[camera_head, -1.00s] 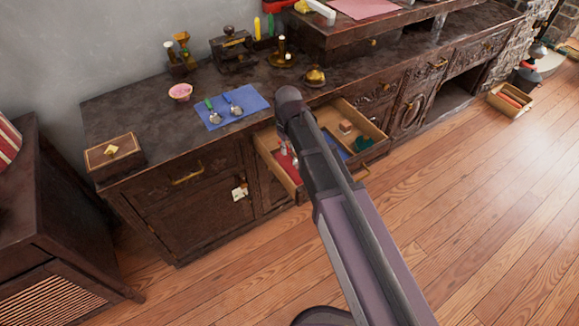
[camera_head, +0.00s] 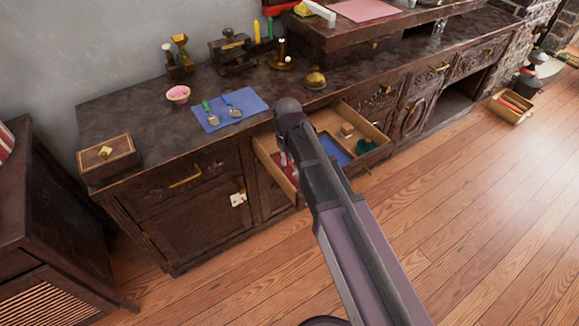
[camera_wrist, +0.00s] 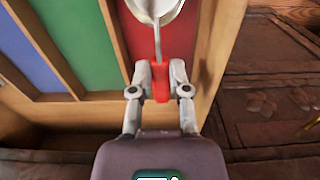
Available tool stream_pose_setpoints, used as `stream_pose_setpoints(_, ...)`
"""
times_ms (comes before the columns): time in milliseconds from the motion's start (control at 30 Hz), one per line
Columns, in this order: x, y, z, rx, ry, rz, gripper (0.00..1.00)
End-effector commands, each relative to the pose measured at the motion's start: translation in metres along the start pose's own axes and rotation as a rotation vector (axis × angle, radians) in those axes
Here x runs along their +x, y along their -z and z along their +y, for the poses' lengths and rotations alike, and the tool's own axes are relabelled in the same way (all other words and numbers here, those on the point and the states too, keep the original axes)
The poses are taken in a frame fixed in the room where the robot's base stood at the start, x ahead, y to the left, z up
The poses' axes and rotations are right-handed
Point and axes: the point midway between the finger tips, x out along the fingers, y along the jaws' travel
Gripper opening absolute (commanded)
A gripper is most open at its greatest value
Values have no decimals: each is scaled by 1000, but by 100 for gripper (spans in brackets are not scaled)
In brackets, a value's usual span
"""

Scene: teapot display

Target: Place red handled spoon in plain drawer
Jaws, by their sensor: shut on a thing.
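The red-handled spoon (camera_wrist: 161,88) is in my gripper (camera_wrist: 160,78), whose fingers are shut on its red handle. Its silver bowl (camera_wrist: 153,8) points to the top of the wrist view. The spoon is over the red-lined compartment (camera_wrist: 131,38) of an open wooden drawer (camera_head: 270,165); I cannot tell whether it touches the bottom. The same drawer has green (camera_wrist: 82,40) and blue (camera_wrist: 25,50) compartments beside the red one. In the head view my arm covers part of the drawer and most of the gripper.
A blue cloth (camera_head: 245,116) on the counter holds green-handled (camera_head: 207,107) and blue-handled (camera_head: 231,106) spoons. A wooden box (camera_head: 107,160), a pink bowl (camera_head: 178,94) and a brass bell-shaped object (camera_head: 315,78) stand on the dark counter. The drawer also holds a small block (camera_head: 347,130).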

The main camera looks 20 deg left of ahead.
Motion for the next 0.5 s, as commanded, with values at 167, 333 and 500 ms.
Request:
stream_pose_setpoints(167, 18, 0, 0, 0, 0, 0, 0)
stream_pose_setpoints(333, 30, 0, 0, -1, 0, 0, 0)
stream_pose_setpoints(500, 34, 0, 0, -1, 0, 0, 0)
